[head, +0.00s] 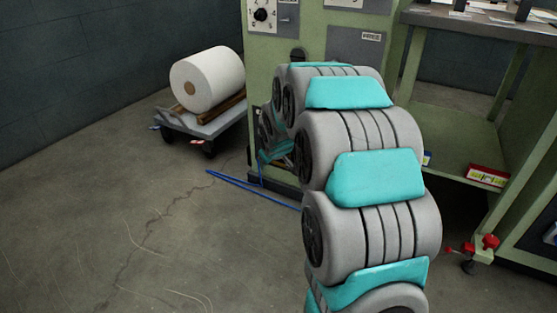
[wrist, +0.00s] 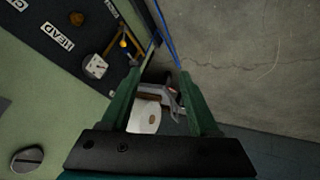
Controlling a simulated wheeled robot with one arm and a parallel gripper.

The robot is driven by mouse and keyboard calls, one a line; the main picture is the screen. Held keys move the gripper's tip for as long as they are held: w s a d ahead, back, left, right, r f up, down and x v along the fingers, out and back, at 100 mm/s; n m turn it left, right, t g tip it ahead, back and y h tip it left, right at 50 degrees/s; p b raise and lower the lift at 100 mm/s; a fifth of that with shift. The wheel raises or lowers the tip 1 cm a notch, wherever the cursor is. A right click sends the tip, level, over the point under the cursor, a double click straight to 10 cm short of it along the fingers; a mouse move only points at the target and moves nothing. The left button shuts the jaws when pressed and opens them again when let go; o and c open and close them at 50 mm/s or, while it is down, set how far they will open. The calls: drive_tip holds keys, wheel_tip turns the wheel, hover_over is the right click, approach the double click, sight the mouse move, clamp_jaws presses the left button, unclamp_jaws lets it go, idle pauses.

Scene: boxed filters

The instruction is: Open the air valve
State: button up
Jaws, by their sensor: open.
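In the wrist view, a small yellow fitting (wrist: 123,43) sits beside brass-coloured piping in the dark recess of the green machine, near a white round gauge (wrist: 95,66). It looks like the air valve, but it is too small to tell its handle position. My gripper (wrist: 157,73) is open, with two green fingers apart and nothing held between them. The fitting lies beyond and left of the fingertips, apart from them. In the head view my arm hides most of the recess and the fitting.
A blue hose (head: 235,181) lies on the floor by the green machine (head: 262,60). A cart (head: 207,126) carrying a white roll (head: 208,78) stands at left. Red parts (head: 489,242) show near the bench leg at right. The floor at front left is clear.

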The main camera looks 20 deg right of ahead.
drive_tip(key=w+d+f+n+t+b, duration=0.2)
drive_tip(key=w+d+f+t+b, duration=0.15)
drive_tip(key=w+d+f, duration=0.5)
drive_tip(key=w+d+f+n+t+b, duration=0.15)
drive_tip(key=w+d+f+t, duration=0.35)
drive_tip(key=w, duration=0.6)
wheel_tip(320, 180, down, 9)
drive_tip(key=w+d+n+t+y+b, duration=0.1)
drive_tip(key=w+d+n+t+b, duration=0.1)
drive_tip(key=w+b, duration=0.1)
drive_tip(key=w, duration=0.6)
drive_tip(key=shift+w+d+r, duration=0.15)
drive_tip(key=shift+w+r, duration=0.05)
drive_tip(key=shift+w, duration=0.05)
clamp_jaws()
